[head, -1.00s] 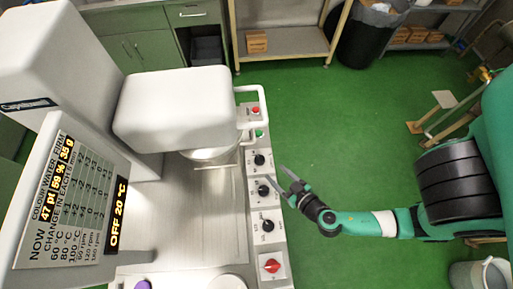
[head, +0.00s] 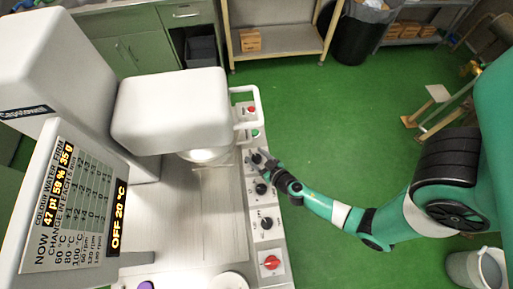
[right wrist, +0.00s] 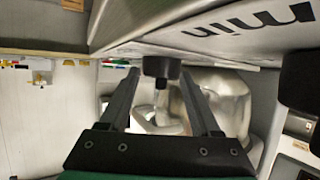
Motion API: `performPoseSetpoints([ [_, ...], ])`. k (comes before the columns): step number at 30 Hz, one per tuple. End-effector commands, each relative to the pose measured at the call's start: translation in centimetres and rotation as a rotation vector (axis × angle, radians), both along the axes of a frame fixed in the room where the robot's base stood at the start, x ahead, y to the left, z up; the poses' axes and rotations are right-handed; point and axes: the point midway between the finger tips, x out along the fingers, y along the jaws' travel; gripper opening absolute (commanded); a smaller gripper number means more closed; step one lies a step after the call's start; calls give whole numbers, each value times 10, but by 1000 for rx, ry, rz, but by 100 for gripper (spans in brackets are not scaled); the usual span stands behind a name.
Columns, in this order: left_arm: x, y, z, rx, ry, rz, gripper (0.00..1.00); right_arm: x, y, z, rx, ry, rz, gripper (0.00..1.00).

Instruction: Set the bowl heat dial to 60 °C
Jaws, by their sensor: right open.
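A column of dark dials runs down the grey control panel in the head view: a top dial (head: 256,158), a middle dial (head: 261,188) and a lower dial (head: 266,223). Their labels are too small to tell which is the bowl heat dial. My right gripper (head: 264,163) is at the top dial. In the right wrist view its fingers (right wrist: 160,80) are open, with a black dial (right wrist: 161,66) between or just beyond the tips; contact cannot be told. The display (head: 118,216) reads OFF 20 °C. My left gripper is not in view.
A red knob (head: 271,262) sits below the dials, and green (head: 255,133) and red (head: 251,109) buttons above them. In the right wrist view another black dial (right wrist: 302,80) is close on the right, near "min" lettering.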

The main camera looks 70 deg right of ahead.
Motion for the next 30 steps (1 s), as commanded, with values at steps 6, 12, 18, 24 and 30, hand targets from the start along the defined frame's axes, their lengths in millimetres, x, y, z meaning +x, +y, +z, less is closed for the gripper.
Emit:
performPoseSetpoints([
  [6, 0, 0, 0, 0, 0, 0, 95, 0, 0, 0, 0, 0, 0, 42],
  [12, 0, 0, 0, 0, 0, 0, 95, 0, 0, 0, 0, 0, -1, 6],
  [18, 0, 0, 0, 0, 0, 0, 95, 0, 0, 0, 1, 1, 1, 0],
  [24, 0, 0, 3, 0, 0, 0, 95, -1, -1, -1, 4, 8, 32, 0],
  [30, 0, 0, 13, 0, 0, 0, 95, -2, -2, 0, 7, 11, 121, 0],
])
